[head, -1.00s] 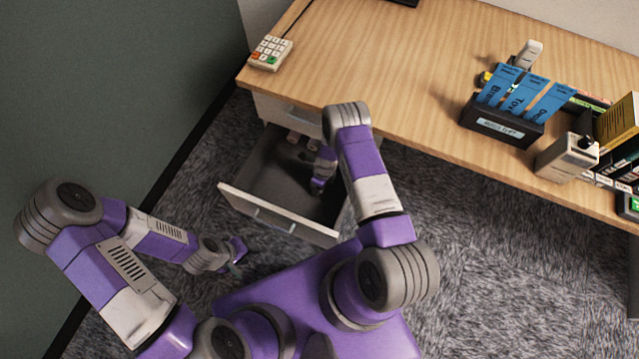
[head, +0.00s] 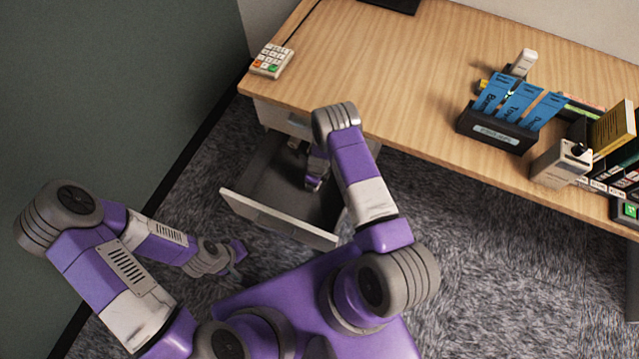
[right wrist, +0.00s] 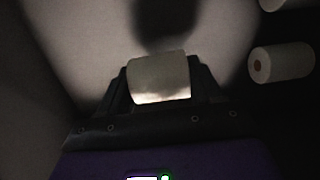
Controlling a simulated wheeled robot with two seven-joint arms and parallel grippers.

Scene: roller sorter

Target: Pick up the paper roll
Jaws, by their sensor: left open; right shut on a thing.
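A white paper roll (right wrist: 158,78) is between the fingers of my right gripper (right wrist: 160,85) in the right wrist view, and the gripper is shut on it. Another white roll (right wrist: 280,63) lies to the right in the right wrist view, apart from my gripper, with part of one more at the top right corner. My left gripper (head: 238,251) is open and empty, low beside the drawer front.
The wooden desk (head: 400,70) stands above the drawer. On it are a keypad (head: 271,61) at the left, a dark holder (head: 497,130) with blue cards, and a white device (head: 561,163) near binders at the right. Carpet (head: 480,240) is clear on the right.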

